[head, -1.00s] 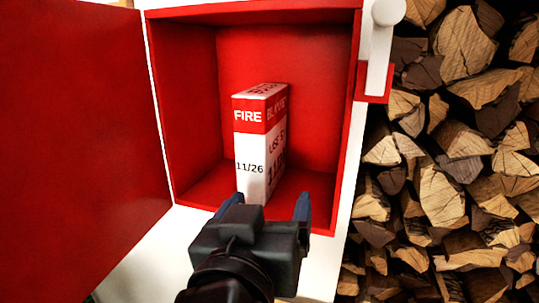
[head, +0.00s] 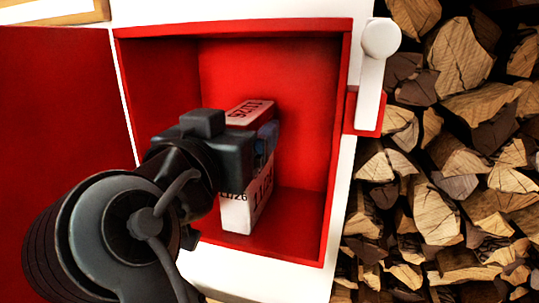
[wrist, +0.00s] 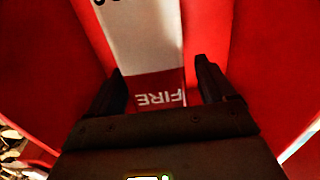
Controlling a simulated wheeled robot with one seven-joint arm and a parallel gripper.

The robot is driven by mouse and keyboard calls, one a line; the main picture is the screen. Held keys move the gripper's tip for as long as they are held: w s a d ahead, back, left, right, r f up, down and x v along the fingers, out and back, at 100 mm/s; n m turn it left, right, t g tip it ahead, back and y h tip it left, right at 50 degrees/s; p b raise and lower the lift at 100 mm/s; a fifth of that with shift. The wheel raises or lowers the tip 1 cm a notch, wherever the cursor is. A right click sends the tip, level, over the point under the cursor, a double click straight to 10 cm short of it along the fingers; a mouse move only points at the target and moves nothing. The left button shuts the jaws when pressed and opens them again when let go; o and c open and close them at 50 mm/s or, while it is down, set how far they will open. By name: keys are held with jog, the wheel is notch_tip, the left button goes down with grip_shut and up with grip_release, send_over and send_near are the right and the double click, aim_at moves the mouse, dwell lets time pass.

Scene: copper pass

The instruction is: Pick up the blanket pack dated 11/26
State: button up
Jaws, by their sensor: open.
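The blanket pack (head: 240,213) is a white and red box standing upright on the floor of the open red cabinet. "11/26" shows on its top face and, partly covered, on its lower front. My gripper (head: 256,145) is inside the cabinet at the pack's upper part and hides much of its front. A gap shows at the right finger.
The red cabinet (head: 295,80) has close side walls and a raised rim. Its red door (head: 60,110) hangs open on the left. A white handle (head: 373,75) is on the right edge. Stacked firewood (head: 460,140) fills the far right.

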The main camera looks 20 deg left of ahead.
jog(key=shift+w, duration=0.7)
jog(key=shift+c, duration=0.3)
grip_shut()
